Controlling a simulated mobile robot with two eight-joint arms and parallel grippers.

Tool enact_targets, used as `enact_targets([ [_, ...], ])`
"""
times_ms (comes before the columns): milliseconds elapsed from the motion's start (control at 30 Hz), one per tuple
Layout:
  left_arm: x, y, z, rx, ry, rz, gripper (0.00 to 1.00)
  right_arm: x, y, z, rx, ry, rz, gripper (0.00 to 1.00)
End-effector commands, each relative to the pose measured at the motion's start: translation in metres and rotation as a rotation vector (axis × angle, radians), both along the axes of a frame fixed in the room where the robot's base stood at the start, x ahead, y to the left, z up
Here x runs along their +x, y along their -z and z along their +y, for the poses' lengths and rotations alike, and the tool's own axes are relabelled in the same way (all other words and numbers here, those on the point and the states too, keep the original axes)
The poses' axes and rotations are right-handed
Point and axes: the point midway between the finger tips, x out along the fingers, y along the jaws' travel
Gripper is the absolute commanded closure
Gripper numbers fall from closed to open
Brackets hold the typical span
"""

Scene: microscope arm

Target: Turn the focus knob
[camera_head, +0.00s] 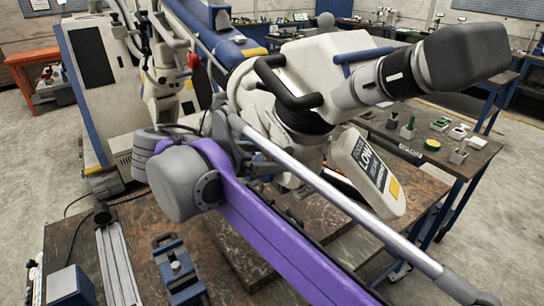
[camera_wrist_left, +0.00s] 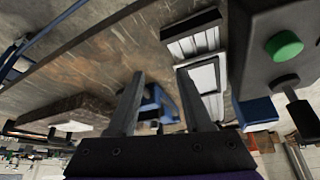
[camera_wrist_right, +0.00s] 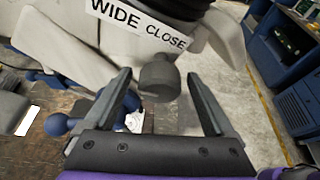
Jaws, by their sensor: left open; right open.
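The microscope head (camera_head: 325,75) is a large cream body with black handles and a grey-capped eyepiece end, hanging over the workbench in the head view. A label plate (camera_head: 368,172) hangs on its near side. In the right wrist view a dark grey cylindrical knob (camera_wrist_right: 158,78) sticks out below a label (camera_wrist_right: 138,22) reading WIDE and CLOSE. My right gripper (camera_wrist_right: 158,73) is open, with one finger on each side of the knob and visible gaps beside it. My left gripper (camera_wrist_left: 160,72) is open and holds nothing; a blue fixture shows beyond its fingers.
My purple arm crosses the head view's middle. A blue clamp (camera_head: 178,270) and a metal rail (camera_head: 117,265) are at the bench's front left. A green button (camera_wrist_left: 284,46) sits on a dark box in the left wrist view. A side bench (camera_head: 440,165) holds small items.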

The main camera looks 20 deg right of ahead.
Motion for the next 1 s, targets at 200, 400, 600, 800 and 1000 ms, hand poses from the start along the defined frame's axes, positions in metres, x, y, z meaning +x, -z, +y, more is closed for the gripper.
enact_targets([
  [200,0.0,0.0,0.0,0.0,0.0,0.0,0.5,0.0001,0.0002,-0.0002,0.0,0.0,0.0,0.11],
  [400,0.0,0.0,0.0,0.0,0.0,0.0,0.5,0.0,0.0001,-0.0001,0.0,0.0,0.0,0.45],
  [600,0.0,0.0,0.0,0.0,0.0,0.0,0.5,0.0,0.0001,-0.0001,0.0,0.0,0.0,0.81],
  [800,0.0001,-0.0004,0.0,0.0,0.0,0.0,0.5,-0.0001,0.0,0.0,0.001,0.001,-0.004,0.96],
  [1000,0.0012,-0.0042,0.0,0.0,0.0,-0.002,0.5,-0.0005,-0.0005,-0.0001,0.018,0.001,-0.051,0.96],
])
